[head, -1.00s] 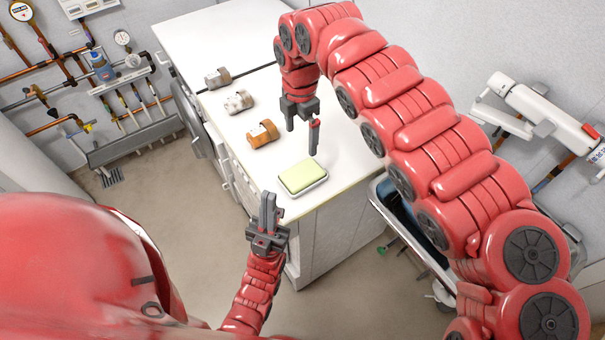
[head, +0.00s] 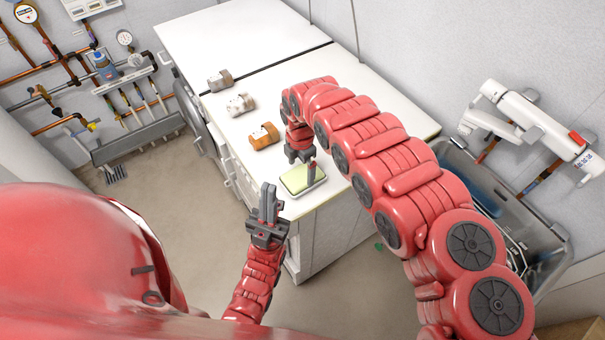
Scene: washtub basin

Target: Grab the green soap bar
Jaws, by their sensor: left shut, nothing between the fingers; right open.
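The green soap bar (head: 297,180) lies in a pale dish (head: 318,186) near the front corner of the white counter. My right gripper (head: 303,168) is open, pointing down at the soap, with one finger in front of the soap's right part. The other finger is near the soap's far edge; I cannot tell whether either touches it. My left gripper (head: 268,200) is shut and empty, pointing up in front of the counter's front edge, left of the soap.
A grey basin (head: 540,225) stands at the right. The counter behind the jars is clear.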

